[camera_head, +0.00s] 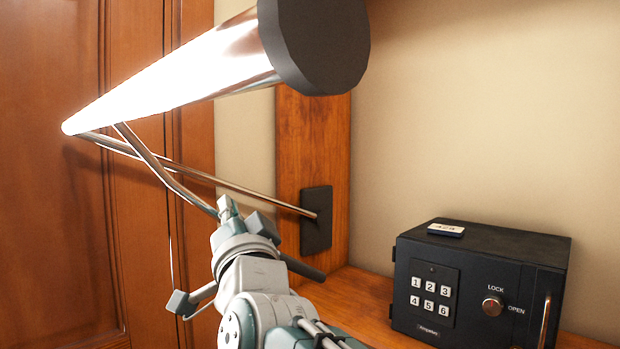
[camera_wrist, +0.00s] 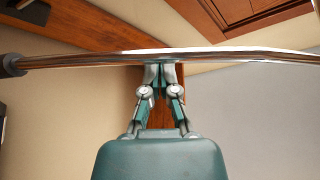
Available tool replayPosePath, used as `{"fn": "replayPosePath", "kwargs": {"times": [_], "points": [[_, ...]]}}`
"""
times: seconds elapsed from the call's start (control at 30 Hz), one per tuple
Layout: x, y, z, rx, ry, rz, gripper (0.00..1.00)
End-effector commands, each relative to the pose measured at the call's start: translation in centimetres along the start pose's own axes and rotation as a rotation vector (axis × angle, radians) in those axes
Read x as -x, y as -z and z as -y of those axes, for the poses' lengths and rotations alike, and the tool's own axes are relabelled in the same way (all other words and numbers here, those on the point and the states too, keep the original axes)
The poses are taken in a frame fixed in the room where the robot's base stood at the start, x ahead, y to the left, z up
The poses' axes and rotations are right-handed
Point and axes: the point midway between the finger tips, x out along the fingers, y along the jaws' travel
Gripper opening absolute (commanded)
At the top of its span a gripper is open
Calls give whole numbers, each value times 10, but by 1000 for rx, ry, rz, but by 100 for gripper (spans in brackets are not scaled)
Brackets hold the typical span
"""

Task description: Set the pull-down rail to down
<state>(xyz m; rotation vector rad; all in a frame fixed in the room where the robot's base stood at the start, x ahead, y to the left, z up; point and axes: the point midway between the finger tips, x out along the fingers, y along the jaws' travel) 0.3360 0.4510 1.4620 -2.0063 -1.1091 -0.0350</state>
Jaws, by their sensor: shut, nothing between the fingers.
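The pull-down rail (camera_head: 190,72) is a thick shiny chrome tube with a dark round end cap, large across the top of the head view. Thin chrome rods run from its far end; one (camera_head: 255,190) reaches a black bracket (camera_head: 316,220) on a wooden post. Another curved rod (camera_head: 160,172) passes behind my gripper (camera_head: 228,207); a dark grip (camera_head: 303,268) emerges on the other side. In the wrist view a chrome rod (camera_wrist: 235,54) crosses at the fingertips of my gripper (camera_wrist: 160,72), with a dark end at left. The fingers are shut and empty; contact with the rod is unclear.
A black safe (camera_head: 480,285) with a keypad and a small tag on top stands on the wooden shelf (camera_head: 360,290) at right. Brown panelled wood (camera_head: 50,200) fills the left side. The beige wall above the safe is clear.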

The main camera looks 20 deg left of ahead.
Motion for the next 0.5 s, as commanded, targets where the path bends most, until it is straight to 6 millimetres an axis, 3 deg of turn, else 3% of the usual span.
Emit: {"fn": "replayPosePath", "kwargs": {"times": [0.3,0.5], "points": [[32,-55,-30,102,66,7,0],[41,-67,-37,126,87,7,0]]}}
